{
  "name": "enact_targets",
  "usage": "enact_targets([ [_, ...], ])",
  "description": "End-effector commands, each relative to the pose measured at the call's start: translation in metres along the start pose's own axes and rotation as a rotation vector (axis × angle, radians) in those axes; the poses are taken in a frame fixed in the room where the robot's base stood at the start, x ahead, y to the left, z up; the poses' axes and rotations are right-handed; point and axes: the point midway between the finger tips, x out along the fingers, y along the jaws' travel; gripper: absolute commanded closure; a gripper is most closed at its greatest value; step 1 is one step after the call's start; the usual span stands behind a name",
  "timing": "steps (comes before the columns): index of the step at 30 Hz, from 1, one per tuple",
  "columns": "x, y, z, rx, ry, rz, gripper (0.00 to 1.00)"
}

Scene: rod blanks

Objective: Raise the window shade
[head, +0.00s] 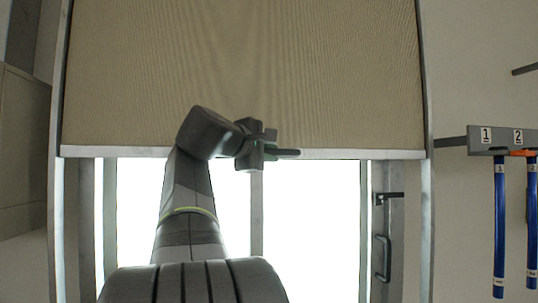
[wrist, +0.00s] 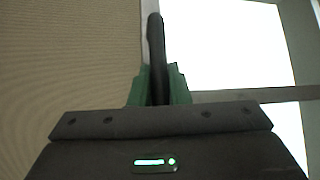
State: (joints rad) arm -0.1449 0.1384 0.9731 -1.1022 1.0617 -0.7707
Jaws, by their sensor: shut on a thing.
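The beige window shade (head: 300,75) hangs over the upper part of the window, and its pale bottom rail (head: 350,155) lies level across the frame, about halfway down. My gripper (head: 268,150) is at the middle of this rail. The handle also shows in the head view (head: 288,153), sticking out to the right of the fingers. The beige shade fabric fills the left of the wrist view (wrist: 65,60). The fingertips are partly hidden.
Bright glass (head: 310,220) shows below the rail, divided by a grey mullion (head: 257,210). A dark latch and handle (head: 383,258) are on the window's lower right. On the right wall a numbered rack (head: 502,136) holds blue rods (head: 499,225). A grey cabinet (head: 22,150) stands left.

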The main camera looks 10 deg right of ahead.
Motion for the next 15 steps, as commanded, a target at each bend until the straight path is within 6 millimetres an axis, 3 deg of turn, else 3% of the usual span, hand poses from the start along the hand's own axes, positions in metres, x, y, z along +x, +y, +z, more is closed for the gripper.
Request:
enact_targets([
  [1,-0.0002,0.0004,0.0003,0.0,0.0,0.001,0.78],
  [3,-0.0001,0.0003,0.0002,0.0,0.0,0.001,0.64],
  [4,-0.0001,0.0002,0.0002,0.0,0.0,0.001,0.62],
  [15,-0.0053,-0.0009,-0.0004,0.0,0.001,0.0,0.62],
])
